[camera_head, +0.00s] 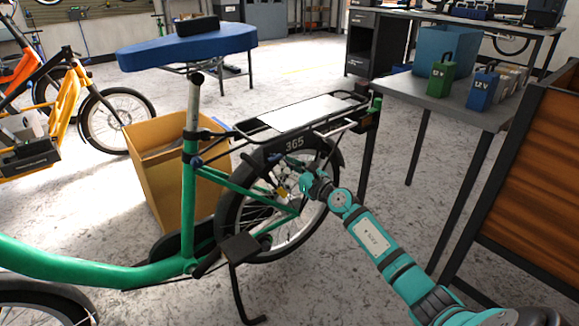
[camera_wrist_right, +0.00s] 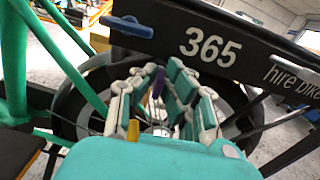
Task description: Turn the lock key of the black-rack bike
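The green bike (camera_head: 110,275) with the blue saddle (camera_head: 185,45) stands across the middle of the head view. Its black rack (camera_head: 255,132) carries a pale flat plate, and "365" is on the black guard (camera_head: 293,143) over the rear wheel. My right gripper (camera_head: 290,186) is at the rear wheel, just below that guard. In the right wrist view its fingers (camera_wrist_right: 158,102) look apart, with a small purple piece (camera_wrist_right: 158,82) between them. I cannot tell whether they touch it, or if it is the key. A small yellow piece (camera_wrist_right: 133,130) shows nearby. My left gripper is out of view.
An open cardboard box (camera_head: 165,190) stands behind the bike. A grey table (camera_head: 475,112) at right holds a green 12V battery (camera_head: 440,77) and a blue one (camera_head: 482,90). A wooden-panelled crate (camera_head: 540,175) stands at far right. An orange-yellow bike (camera_head: 75,95) is at left.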

